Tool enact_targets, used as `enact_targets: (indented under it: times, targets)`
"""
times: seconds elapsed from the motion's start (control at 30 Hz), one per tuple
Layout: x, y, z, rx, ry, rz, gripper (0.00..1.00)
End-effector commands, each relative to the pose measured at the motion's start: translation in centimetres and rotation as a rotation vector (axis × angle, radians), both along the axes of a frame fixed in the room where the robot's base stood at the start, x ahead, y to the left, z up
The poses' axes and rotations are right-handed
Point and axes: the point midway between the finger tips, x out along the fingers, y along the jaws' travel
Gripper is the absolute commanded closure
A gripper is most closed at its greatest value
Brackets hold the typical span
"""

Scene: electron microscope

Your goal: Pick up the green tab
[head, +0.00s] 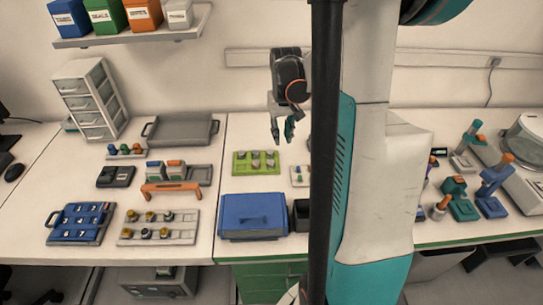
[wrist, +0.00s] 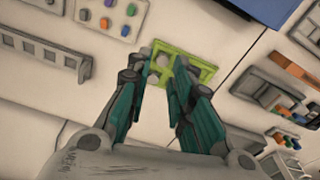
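A small pale board (wrist: 98,22) at the top of the wrist view carries several coloured tabs, among them a small green tab (wrist: 131,9). In the head view that board (head: 295,183) is partly hidden behind my dark column, and a small green piece (head: 299,177) shows on it. My gripper (head: 282,141) hangs above the table near the back wall, empty. In the wrist view my gripper (wrist: 164,66) has its two teal fingers apart, over a lime-green plate (wrist: 200,72) with grey round pieces. The fingertips are apart from the green tab.
The lime-green plate (head: 240,168) stands left of the board. A blue lidded box (head: 252,222) and a dark open box (head: 300,216) stand in front. A grey slotted rack (wrist: 42,50) is at left in the wrist view. Bare table lies behind the plate.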

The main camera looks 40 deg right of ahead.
Motion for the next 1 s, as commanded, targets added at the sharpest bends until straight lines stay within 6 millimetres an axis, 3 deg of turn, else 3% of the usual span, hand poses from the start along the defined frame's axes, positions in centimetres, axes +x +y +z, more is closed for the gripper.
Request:
enact_targets:
  times: [0.03, 0.1, 0.27, 0.7, 1.0]
  targets:
    - [-1.4, -1.6, -2.1, 0.012, 0.014, -0.066, 0.79]
    - [-2.9, -3.0, -3.9, 0.028, 0.032, -0.137, 0.79]
    - [-4.9, -4.4, -6.0, 0.046, 0.052, -0.222, 0.79]
    - [-5.0, -4.5, -13.1, 0.048, 0.054, -0.229, 0.79]
    - [-5.0, -4.5, -15.0, 0.048, 0.054, -0.228, 0.79]
